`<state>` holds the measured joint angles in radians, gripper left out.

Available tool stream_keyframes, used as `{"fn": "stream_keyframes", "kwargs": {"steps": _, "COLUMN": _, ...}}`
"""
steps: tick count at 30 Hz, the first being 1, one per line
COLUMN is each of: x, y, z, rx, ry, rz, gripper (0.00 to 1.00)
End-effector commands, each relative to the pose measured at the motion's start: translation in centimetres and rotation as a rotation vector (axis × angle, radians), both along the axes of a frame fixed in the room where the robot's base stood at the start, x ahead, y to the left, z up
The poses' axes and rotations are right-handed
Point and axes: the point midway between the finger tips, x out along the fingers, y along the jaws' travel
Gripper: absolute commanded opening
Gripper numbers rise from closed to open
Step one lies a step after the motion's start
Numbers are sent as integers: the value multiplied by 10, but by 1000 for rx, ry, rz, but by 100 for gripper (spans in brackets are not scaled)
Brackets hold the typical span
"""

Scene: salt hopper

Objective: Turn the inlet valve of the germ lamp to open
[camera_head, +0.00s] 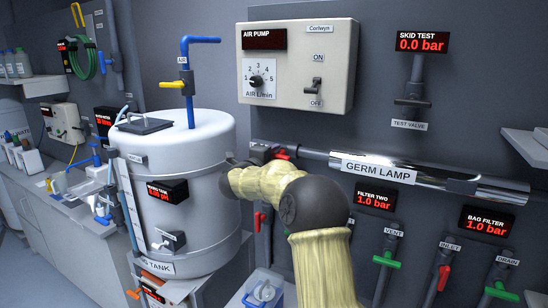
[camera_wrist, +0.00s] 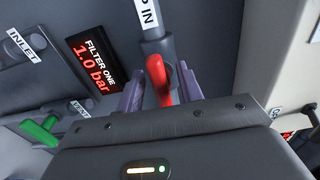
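The germ lamp (camera_head: 400,173) is a shiny horizontal tube on the grey wall in the head view. A valve with a red handle (camera_head: 281,154) sits at its left end. In the wrist view a grey pipe with a label ending "P IN" leads to a dark valve body with a red handle (camera_wrist: 160,80). My gripper (camera_wrist: 163,92) has its two purple fingers on either side of this red handle. A gap shows at the left finger; contact at the right finger is unclear. In the head view my arm hides the gripper.
The white tank (camera_head: 185,140) stands left of my arm. The air pump box (camera_head: 298,65) is above the lamp. Below the lamp are valves with a green vent handle (camera_head: 386,262) and a red inlet handle (camera_head: 444,278). The filter one display (camera_wrist: 92,62) is left of my gripper.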

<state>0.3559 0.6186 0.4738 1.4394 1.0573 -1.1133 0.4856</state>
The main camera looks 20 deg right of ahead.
Motion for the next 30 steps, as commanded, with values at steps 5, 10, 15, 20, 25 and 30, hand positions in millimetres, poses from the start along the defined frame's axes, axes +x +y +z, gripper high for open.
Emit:
{"fn": "stream_keyframes", "kwargs": {"steps": 5, "x": 0, "y": -1, "z": 0, "rx": 0, "ry": 0, "rz": -2, "gripper": 36}}
{"fn": "stream_keyframes", "kwargs": {"steps": 10, "x": -3, "y": 3, "z": -1, "rx": 0, "ry": -1, "rz": -1, "gripper": 36}}
{"fn": "stream_keyframes", "kwargs": {"steps": 15, "x": -15, "y": 19, "z": -2, "rx": -1, "ry": -2, "rz": 0, "gripper": 36}}
{"fn": "stream_keyframes", "kwargs": {"steps": 20, "x": -34, "y": 43, "z": -3, "rx": -1, "ry": -2, "rz": 1, "gripper": 36}}
{"fn": "stream_keyframes", "kwargs": {"steps": 25, "x": -55, "y": 70, "z": -3, "rx": -2, "ry": -3, "rz": 2, "gripper": 36}}
{"fn": "stream_keyframes", "kwargs": {"steps": 30, "x": -76, "y": 96, "z": -3, "rx": 0, "ry": -1, "rz": 1, "gripper": 36}}
